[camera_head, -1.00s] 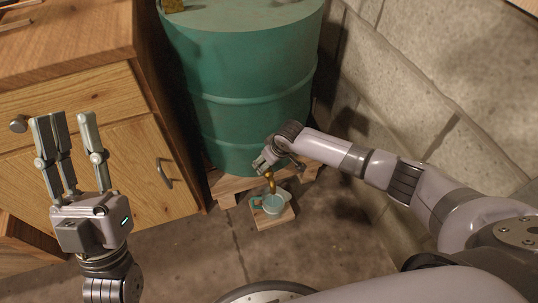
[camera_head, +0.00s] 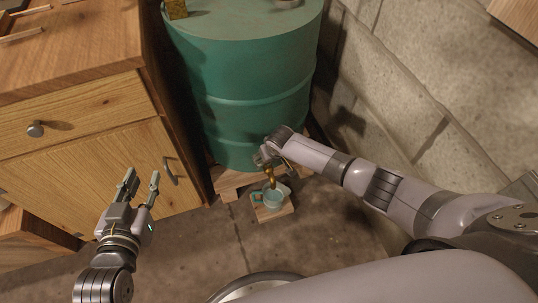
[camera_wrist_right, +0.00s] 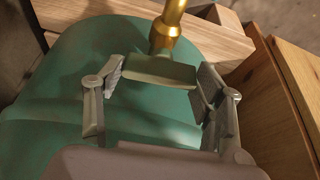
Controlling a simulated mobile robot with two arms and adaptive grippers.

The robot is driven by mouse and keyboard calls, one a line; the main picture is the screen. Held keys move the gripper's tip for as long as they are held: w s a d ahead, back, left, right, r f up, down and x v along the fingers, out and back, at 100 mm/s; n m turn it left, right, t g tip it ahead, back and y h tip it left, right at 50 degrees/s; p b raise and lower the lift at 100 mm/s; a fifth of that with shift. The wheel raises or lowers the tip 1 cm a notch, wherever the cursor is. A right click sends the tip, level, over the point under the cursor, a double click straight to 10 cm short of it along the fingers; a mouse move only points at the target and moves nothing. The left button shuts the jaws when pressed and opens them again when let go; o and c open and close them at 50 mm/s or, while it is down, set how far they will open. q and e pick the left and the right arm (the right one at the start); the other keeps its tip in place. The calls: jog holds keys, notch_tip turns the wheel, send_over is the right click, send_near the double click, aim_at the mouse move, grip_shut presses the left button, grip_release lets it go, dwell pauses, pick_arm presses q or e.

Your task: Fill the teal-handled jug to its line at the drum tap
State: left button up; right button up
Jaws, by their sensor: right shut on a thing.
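The teal-handled jug (camera_head: 271,197) stands upright on a small wooden block (camera_head: 273,216) on the floor, its handle towards the left. The brass drum tap (camera_head: 269,177) is right above the jug's mouth. The jug's line, its liquid level and any running stream are too small to tell. My left gripper (camera_head: 141,183) is open and empty, in front of the cabinet, well left of the jug.
The green drum (camera_head: 250,120) stands on a wooden pallet (camera_head: 228,181). A wooden cabinet (camera_head: 90,160) is at the left, with a door handle near my left gripper. A block wall (camera_head: 430,100) closes off the right. Bare floor (camera_head: 205,245) lies in front.

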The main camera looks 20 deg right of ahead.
jog(key=shift+m+p, duration=0.5)
pick_arm(q)
jog(key=s+a+f+g+y, duration=0.1)
jog(key=s+a+f+g, duration=0.1)
jog(key=s+f+g, duration=0.2)
jog(key=shift+s+f, duration=0.25)
jog(key=shift+f, duration=0.7)
pick_arm(e)
jog(key=o, duration=1.2)
jog(key=shift+c, duration=0.2)
jog(key=v, duration=1.2)
jog(key=shift+a, duration=0.25)
